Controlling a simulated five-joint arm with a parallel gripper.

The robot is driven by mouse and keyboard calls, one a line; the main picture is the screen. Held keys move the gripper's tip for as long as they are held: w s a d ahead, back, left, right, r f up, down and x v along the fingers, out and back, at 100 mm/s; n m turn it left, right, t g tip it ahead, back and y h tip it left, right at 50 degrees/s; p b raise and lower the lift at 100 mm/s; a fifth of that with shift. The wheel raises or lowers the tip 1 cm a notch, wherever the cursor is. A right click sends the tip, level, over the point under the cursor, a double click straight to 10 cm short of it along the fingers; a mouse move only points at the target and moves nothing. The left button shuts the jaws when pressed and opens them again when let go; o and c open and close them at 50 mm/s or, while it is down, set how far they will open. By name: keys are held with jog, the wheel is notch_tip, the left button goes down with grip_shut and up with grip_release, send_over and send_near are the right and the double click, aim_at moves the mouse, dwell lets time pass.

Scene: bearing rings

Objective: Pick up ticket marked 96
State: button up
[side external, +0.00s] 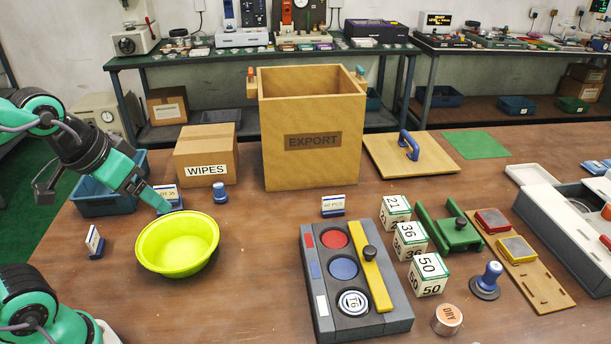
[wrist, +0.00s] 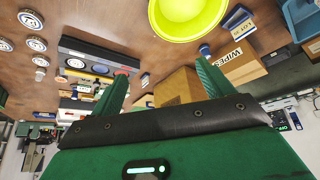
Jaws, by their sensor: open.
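I cannot read a 96 on anything in either view. Several white round discs (wrist: 36,44) with dark marks lie at the left of the wrist view, too small to read. A white disc (side external: 353,302) with a dark mark sits in the front round recess of the grey tray (side external: 313,270); its mark looks like T6 or 16. Small stand-up cards include one reading 60 PCS (side external: 333,206) and one at the far left (side external: 95,241) that I cannot read. My gripper (wrist: 160,88) is open, fingers apart and empty. In the side view its end (side external: 160,204) is by the yellow-green bowl's rim.
The yellow-green bowl (side external: 178,246) stands close to my gripper. Behind are a WIPES carton (side external: 207,150) and a tall EXPORT box (side external: 313,165). Number cubes (side external: 410,241) and a DRY tin (side external: 447,320) stand right of the tray. Bare wood lies between bowl and tray.

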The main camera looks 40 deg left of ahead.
jog(key=w+a+f+n+g+y, duration=0.1)
jog(key=w+a+f+n+g, duration=0.15)
jog(key=a+n, duration=0.45)
jog(key=n+g+h, duration=0.1)
jog(key=n+g, duration=0.2)
jog(key=n, duration=1.8)
send_over(90, 233)
notch_tip(90, 233, down, 14)
jog(key=shift+f, duration=1.3)
jog(key=shift+f, duration=2.6)
jog(key=shift+c, duration=0.4)
jog(key=c, duration=1)
